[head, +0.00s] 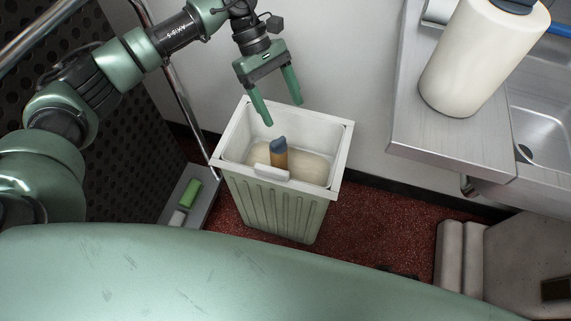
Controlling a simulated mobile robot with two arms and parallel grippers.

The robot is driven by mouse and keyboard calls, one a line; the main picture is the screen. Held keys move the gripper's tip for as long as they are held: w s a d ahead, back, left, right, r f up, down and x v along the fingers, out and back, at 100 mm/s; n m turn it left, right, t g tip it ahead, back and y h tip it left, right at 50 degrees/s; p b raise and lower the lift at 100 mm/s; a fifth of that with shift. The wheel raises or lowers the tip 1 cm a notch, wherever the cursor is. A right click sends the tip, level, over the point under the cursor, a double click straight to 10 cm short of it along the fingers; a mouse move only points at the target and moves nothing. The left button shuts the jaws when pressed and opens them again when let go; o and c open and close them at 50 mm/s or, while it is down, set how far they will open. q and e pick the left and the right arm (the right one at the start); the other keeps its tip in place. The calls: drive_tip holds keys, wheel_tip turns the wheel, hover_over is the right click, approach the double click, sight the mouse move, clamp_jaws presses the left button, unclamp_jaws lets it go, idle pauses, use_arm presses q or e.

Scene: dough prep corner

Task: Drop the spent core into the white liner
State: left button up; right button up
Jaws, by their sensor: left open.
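The spent core (279,160) looks like a short brown tube with a blue-grey top end. It stands roughly upright inside the white liner (312,137), near its front wall, and its lower end is partly hidden by that wall. The liner sits in a pale green ribbed bin (275,209) on the floor. My left gripper (283,113) hangs over the back part of the bin, fingers apart and pointing down. It is empty, above the core and clear of it. My right gripper is not in view.
A beige mass (309,166) lies in the liner. A large white roll (481,57) stands on the steel counter (423,133) at right, beside a sink (540,138). A grey tray (197,212) with a green block is left of the bin. Red floor shows around the bin.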

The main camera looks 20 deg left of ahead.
use_arm(q)
drive_tip(key=v, duration=0.7)
drive_tip(key=shift+r, duration=0.25)
drive_tip(key=shift+w+a, duration=0.1)
drive_tip(key=shift+a, duration=0.05)
